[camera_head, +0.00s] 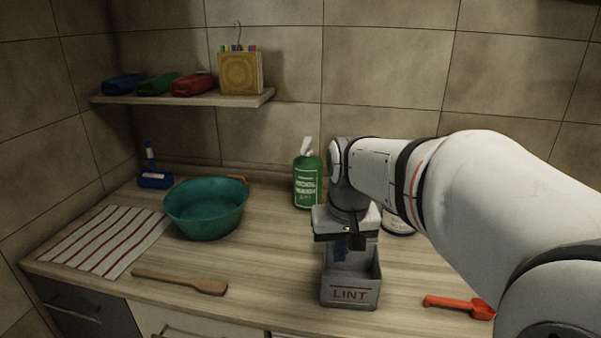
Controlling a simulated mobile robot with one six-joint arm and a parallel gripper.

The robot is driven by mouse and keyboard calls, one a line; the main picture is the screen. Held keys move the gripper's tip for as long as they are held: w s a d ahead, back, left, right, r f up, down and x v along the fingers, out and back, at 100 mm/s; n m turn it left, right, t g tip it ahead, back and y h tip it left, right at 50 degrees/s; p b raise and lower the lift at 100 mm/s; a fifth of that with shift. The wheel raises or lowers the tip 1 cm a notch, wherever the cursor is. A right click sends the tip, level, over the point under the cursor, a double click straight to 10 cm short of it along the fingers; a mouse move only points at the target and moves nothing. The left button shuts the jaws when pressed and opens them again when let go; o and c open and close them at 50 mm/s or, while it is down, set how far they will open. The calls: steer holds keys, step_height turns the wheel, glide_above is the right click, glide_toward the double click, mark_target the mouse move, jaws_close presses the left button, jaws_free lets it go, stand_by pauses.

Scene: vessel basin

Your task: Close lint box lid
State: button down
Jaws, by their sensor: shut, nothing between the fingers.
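The grey lint box (351,293), marked LINT on its front, stands on the wooden counter right of centre, near the front edge. Its top shows open, and I can see into its inside. I cannot make out its lid clearly; the back of the box is partly behind my gripper. My gripper (341,252) points down over the back part of the box. Its fingers are shut with nothing between them. I cannot tell whether they touch the box.
A teal bowl (206,210), a striped cloth (100,240) and a wooden spatula (180,281) lie to the left. A green bottle (307,182) stands behind the box. A red scoop (458,305) lies to the right. A white container (399,226) is partly hidden behind my arm.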

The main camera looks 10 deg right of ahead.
steer(key=w+d+r+m+p, duration=0.1)
steer(key=w+d+r+p, duration=0.2)
steer(key=w, duration=0.4)
steer(key=w+d+r+m+g+p, duration=0.1)
steer(key=w+d+r, duration=0.3)
steer(key=w, duration=0.3)
steer(key=w+d+r+m+p, duration=0.1)
steer(key=w+d+r+p, duration=0.2)
steer(key=w, duration=0.4)
step_height(320, 180, down, 9)
steer(key=s+p, duration=0.1)
steer(key=s, duration=0.1)
steer(key=shift+s+a, duration=0.2)
steer(key=shift+a, duration=0.05)
steer(key=shift+s+r, duration=0.1)
steer(key=shift+r, duration=0.05)
